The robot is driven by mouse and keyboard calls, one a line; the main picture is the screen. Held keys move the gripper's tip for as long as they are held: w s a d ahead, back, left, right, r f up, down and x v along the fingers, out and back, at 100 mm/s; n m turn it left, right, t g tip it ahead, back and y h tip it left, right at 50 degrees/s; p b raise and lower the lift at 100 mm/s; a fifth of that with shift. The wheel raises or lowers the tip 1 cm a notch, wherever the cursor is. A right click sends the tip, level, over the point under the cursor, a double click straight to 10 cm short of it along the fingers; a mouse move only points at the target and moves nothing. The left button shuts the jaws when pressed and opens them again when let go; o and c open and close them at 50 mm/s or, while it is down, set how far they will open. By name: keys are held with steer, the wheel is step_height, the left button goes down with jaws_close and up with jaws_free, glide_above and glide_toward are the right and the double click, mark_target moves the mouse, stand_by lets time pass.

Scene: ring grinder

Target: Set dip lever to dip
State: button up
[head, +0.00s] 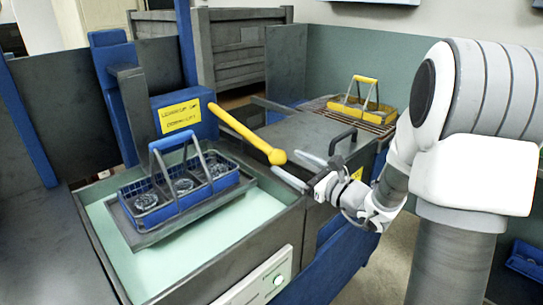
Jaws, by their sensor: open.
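The dip lever (240,131) is a long yellow bar with a round knob (277,157) at its near end. It slopes down to the right from a blue housing (190,125) that carries a yellow label. A blue basket (180,190) with several rings sits on a dark platform (200,208) over the pale green liquid of the tank (245,217). My gripper (298,167) is open and empty, its two fingers pointing left just to the right of the knob. Whether a finger touches the knob cannot be told.
A dark lidded box with a black handle (343,140) stands behind my gripper. A yellow basket (362,105) rests on a rack at the back right. Another blue basket (525,258) lies low at the right.

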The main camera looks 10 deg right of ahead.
mark_target(271, 153)
steer(key=b+x, duration=0.1)
steer(key=x, duration=0.6)
steer(key=shift+w+a, duration=0.2)
steer(key=shift+w, duration=0.1)
jaws_close()
